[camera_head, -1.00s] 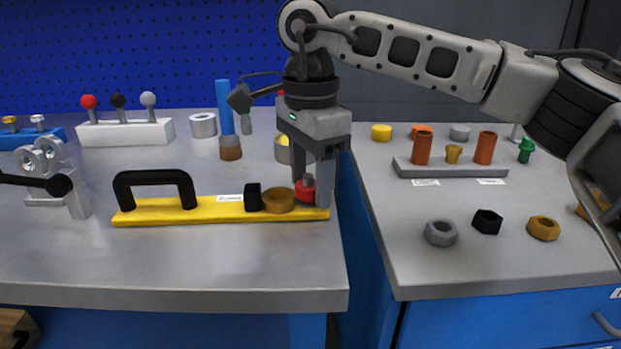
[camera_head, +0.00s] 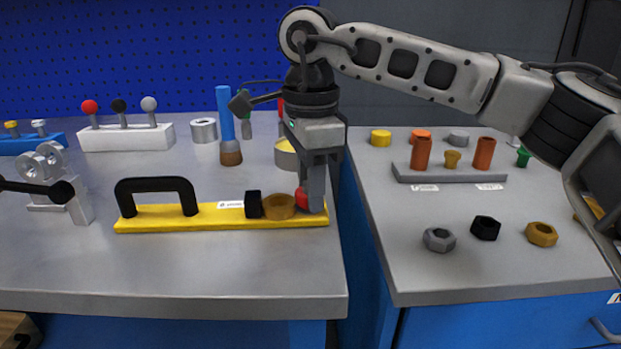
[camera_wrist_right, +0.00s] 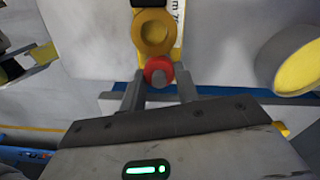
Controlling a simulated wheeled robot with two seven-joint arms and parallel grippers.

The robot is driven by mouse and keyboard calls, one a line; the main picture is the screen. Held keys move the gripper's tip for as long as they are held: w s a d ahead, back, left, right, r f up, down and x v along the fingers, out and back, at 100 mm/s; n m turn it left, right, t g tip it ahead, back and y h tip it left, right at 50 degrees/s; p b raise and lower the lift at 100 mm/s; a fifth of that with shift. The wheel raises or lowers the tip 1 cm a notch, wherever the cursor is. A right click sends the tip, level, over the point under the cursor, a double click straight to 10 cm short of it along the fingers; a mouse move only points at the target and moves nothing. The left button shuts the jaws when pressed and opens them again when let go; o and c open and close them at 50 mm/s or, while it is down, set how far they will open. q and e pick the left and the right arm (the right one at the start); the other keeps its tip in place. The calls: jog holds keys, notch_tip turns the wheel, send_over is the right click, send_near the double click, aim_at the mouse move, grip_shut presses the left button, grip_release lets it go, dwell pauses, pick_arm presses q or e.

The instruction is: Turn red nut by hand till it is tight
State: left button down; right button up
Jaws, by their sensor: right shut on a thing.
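The red nut (camera_head: 302,197) sits at the right end of the yellow bar (camera_head: 175,223), just right of a brass nut (camera_head: 279,205) and a black nut (camera_head: 253,204). My right gripper (camera_head: 314,206) points down over that end, its fingers shut on the red nut and hiding part of it. In the right wrist view the red nut (camera_wrist_right: 158,71) lies between the two fingers, with a grey stud end in its middle and the brass nut (camera_wrist_right: 153,33) beyond it. A dark arm part at the head view's left edge may be mine; my left gripper is not seen.
A black handle (camera_head: 156,190) rises from the yellow bar's left part. A blue-handled brush (camera_head: 228,120) and a round tin (camera_head: 287,153) stand behind. A gap separates this bench from the right one, where loose nuts (camera_head: 486,228) lie. The bench front is clear.

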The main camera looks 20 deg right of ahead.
jog(key=shift+r+m, duration=0.1)
jog(key=shift+m, duration=0.8)
jog(key=m+p, duration=0.1)
jog(key=m, duration=0.4)
jog(key=shift+p, duration=0.3)
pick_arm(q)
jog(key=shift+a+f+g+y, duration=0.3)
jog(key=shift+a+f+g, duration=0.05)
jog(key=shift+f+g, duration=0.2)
pick_arm(e)
jog(key=shift+s+m, duration=0.1)
jog(key=shift+m, duration=0.6)
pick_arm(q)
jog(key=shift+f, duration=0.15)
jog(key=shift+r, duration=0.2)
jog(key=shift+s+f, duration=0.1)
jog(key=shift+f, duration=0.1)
pick_arm(e)
jog(key=o, duration=1)
